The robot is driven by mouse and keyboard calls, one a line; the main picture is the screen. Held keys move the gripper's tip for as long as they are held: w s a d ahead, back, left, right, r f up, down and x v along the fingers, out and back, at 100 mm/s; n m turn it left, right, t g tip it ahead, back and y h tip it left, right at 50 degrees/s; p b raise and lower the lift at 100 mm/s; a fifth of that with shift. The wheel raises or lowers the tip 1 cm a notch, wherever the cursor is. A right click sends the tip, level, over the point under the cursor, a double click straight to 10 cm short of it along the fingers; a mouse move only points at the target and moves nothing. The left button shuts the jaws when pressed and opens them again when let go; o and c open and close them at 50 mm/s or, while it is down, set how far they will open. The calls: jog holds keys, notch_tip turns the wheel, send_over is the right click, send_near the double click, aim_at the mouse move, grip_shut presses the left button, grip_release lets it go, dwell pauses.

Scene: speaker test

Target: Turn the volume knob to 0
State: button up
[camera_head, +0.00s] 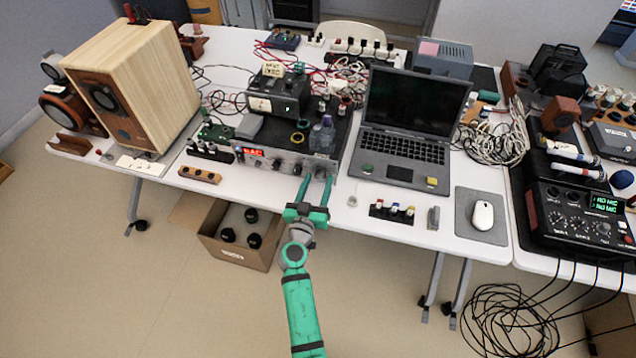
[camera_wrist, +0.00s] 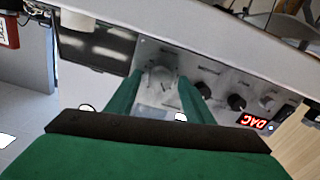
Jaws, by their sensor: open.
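The silver amplifier (camera_head: 275,163) sits on the table with its front panel facing me and a lit red "DAC" display. In the wrist view, a large round silver knob (camera_wrist: 158,77) is on its panel (camera_wrist: 195,63); it looks like the volume knob. Its markings are too blurred to read. My gripper (camera_head: 315,182) is open at the panel's right end. In the wrist view, my green fingers (camera_wrist: 160,90) stand on either side of the large knob. I cannot tell whether they touch it.
Smaller black knobs (camera_wrist: 236,102) line the panel beside the large one. A laptop (camera_head: 408,125) stands to the right and a wooden speaker (camera_head: 150,85) to the left. Small connectors (camera_head: 392,210) lie near the table's front edge. A cardboard box (camera_head: 235,250) is on the floor below.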

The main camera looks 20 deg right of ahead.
jog(key=shift+w, duration=0.1)
jog(key=c, duration=1.1)
jog(key=shift+o, duration=0.2)
jog(key=shift+n, duration=0.3)
